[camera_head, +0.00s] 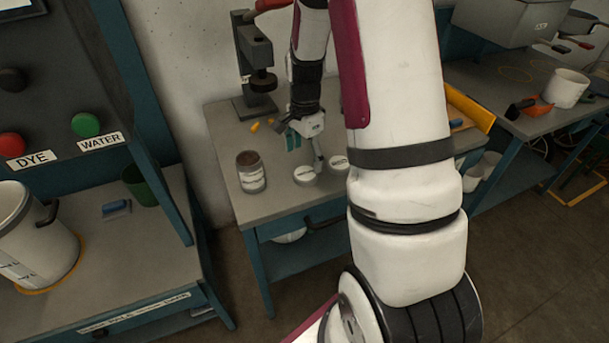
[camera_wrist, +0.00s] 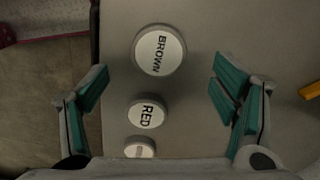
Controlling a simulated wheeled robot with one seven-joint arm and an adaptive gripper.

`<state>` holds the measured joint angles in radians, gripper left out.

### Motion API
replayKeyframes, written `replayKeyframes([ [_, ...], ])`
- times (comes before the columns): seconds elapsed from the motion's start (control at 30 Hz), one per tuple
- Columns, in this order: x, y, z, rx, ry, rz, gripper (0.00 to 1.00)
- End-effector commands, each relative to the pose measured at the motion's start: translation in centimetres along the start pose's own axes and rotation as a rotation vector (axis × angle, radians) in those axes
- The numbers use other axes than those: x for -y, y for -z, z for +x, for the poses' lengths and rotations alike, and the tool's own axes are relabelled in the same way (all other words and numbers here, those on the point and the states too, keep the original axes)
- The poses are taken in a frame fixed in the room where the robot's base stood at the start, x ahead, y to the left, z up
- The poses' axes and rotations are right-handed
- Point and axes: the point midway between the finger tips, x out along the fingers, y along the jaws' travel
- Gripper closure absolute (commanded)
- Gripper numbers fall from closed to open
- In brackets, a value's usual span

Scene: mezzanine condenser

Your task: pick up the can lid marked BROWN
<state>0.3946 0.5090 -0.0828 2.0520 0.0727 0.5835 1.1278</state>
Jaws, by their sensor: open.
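In the wrist view the lid marked BROWN (camera_wrist: 158,50) is a round white disc on the grey table, the largest and farthest up of three in a row. My gripper (camera_wrist: 160,88) is open, with one teal-padded finger on each side of the row. The BROWN lid lies between and slightly beyond the fingertips, and nothing is held. In the head view my gripper (camera_head: 305,151) is over the table by two white lids, one at left (camera_head: 304,176) and one at right (camera_head: 338,162); their lettering is too small to read. My arm hides part of the table.
The lid marked RED (camera_wrist: 147,113) and a smaller lid (camera_wrist: 140,148) lie below the BROWN one. An open can (camera_head: 251,173) stands left of the lids. A dark press (camera_head: 253,62) stands at the table's back. A yellow tray edge (camera_head: 468,106) is at right.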

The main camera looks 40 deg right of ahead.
Motion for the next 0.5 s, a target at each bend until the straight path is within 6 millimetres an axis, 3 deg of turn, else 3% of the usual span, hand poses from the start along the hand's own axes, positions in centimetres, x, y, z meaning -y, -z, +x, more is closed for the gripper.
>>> replayKeyframes([
  [0.5, -0.1, 0.0, 5.3, 0.001, -0.001, 0.0, 0.19],
])
